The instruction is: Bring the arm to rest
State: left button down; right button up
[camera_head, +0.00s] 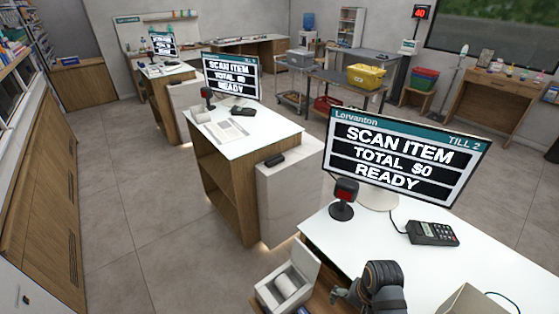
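One of my arms shows at the bottom, right of the middle; I take it for the right one. Its dark wrist is bent and its gripper (343,291) points left, just right of an open white box and over or beside the counter's near edge. The fingers are small and partly hidden, so I cannot tell whether they are open or shut. My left gripper is not in view.
The white box (303,256) holds a pale rounded item (286,287). On the white counter (480,263) stand a till screen (405,158), a red-faced scanner (345,195) and a card terminal (432,233). A second till counter (245,140) stands further back. Grey floor (160,225) is clear at left.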

jog(key=s+d+r+n+t+h, duration=0.2)
jog(key=s+d+r+n+t, duration=0.15)
jog(key=s+r+n, duration=0.3)
jog(key=s+d+f+g+b, duration=0.1)
jog(key=d+f+b, duration=0.15)
jog(key=f, duration=1.45)
jog(key=s+d+f+g+b, duration=0.1)
jog(key=f+b, duration=0.3)
jog(key=f, duration=1.2)
pick_arm(q)
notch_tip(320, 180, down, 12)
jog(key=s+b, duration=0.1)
jog(key=b, duration=0.4)
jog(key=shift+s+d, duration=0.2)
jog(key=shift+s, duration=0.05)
pick_arm(e)
jog(key=s+d+f, duration=0.1)
jog(key=s+f, duration=1.7)
jog(key=f, duration=0.4)
jog(key=shift+s+g, duration=0.2)
jog(key=shift+g, duration=0.25)
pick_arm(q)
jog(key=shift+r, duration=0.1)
pick_arm(e)
jog(key=shift+f, duration=0.1)
jog(key=shift+c, duration=0.2)
